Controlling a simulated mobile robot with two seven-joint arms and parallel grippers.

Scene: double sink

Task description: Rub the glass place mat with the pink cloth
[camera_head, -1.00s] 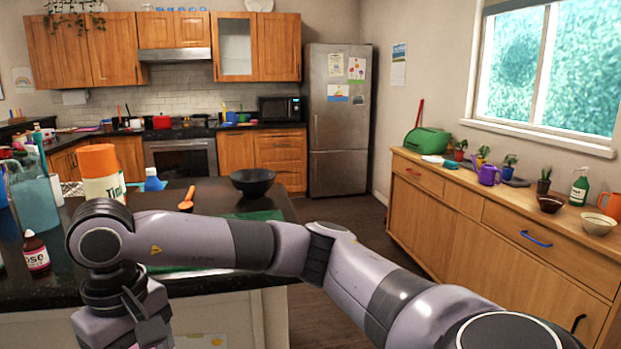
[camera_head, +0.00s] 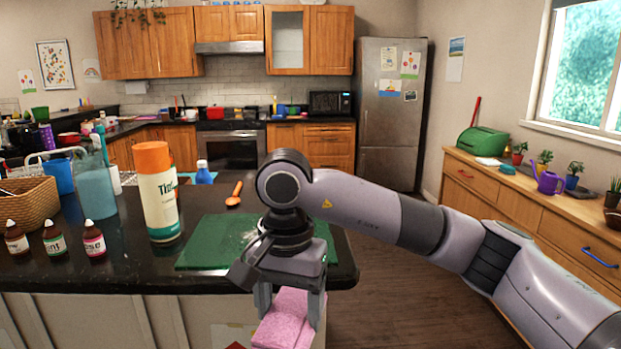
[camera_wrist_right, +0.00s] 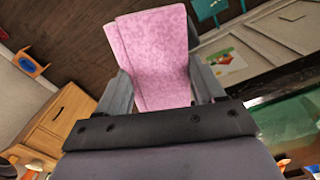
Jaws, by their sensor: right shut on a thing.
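My right gripper (camera_head: 290,305) is shut on the pink cloth (camera_head: 285,322), which is folded and hangs from the fingers. The cloth is in front of the counter's near edge, at the bottom of the head view. In the right wrist view the cloth (camera_wrist_right: 152,55) sits between the two fingers of the right gripper (camera_wrist_right: 158,90). The green glass place mat (camera_head: 212,248) lies flat on the dark counter, beyond the cloth and partly hidden by my right arm. A whitish patch shows on the mat beside the arm. My left gripper is not in view.
A tall spray can with an orange cap (camera_head: 158,190) stands left of the mat. An orange spoon (camera_head: 235,193) and a blue bottle (camera_head: 204,174) are behind it. Small dropper bottles (camera_head: 54,240) and a wicker basket (camera_head: 28,207) stand at left.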

